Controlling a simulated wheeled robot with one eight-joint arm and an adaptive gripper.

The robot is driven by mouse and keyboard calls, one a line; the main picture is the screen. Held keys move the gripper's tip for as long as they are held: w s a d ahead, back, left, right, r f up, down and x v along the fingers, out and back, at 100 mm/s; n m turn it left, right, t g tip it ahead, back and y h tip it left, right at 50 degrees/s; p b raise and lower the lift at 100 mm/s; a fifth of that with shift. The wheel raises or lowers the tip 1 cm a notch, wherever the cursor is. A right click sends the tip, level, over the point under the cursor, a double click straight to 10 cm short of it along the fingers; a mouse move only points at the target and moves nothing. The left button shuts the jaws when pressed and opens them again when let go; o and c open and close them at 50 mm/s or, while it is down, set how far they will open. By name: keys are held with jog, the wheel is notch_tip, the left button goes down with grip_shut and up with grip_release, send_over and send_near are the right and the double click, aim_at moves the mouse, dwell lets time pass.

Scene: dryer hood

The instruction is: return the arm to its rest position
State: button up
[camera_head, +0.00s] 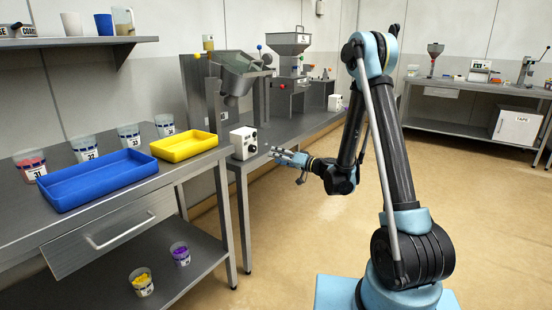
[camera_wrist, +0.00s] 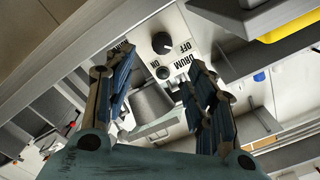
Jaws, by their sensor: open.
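My gripper (camera_head: 285,155) is in the middle of the head view, at the end of my blue and black arm. It points left toward a white control box (camera_head: 243,142) with a dark knob at the bench's front edge. The gripper is apart from the box. In the wrist view, my gripper (camera_wrist: 160,95) has its two fingers spread with nothing between them. Beyond the fingers, the box's white face (camera_wrist: 178,50) shows a black knob and the words DRUM, ON and OFF.
A yellow tray (camera_head: 184,146), a blue tray (camera_head: 98,180) and several numbered cups stand on the left bench. A metal dryer hood (camera_head: 238,72) and a hopper (camera_head: 289,45) are behind the gripper. Open floor (camera_head: 300,230) lies below it. Another bench (camera_head: 450,128) stands at the back right.

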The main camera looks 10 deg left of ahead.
jog(key=shift+r, duration=0.1)
jog(key=s+d+r+g+h, duration=0.1)
jog(key=s+d+r+h, duration=0.2)
jog(key=s+d, duration=0.35)
jog(key=s+d+r+g+h, duration=0.1)
jog(key=s+d+r+h, duration=0.15)
jog(key=s+d, duration=0.4)
jog(key=s+d+f+m+g+h, duration=0.1)
jog(key=s+d+f+h, duration=0.1)
jog(key=s+d, duration=0.6)
jog(key=s+d+f+m+g+h, duration=0.1)
jog(key=s+d+f+m+h, duration=0.1)
jog(key=s+d+h, duration=0.3)
jog(key=s+d+f+m+h, duration=0.1)
jog(key=s+d+f+h, duration=0.3)
jog(key=s+d, duration=0.7)
jog(key=d, duration=0.3)
jog(key=shift+s+d+g, duration=0.2)
jog(key=shift+d+g, duration=0.15)
jog(key=shift+g, duration=0.05)
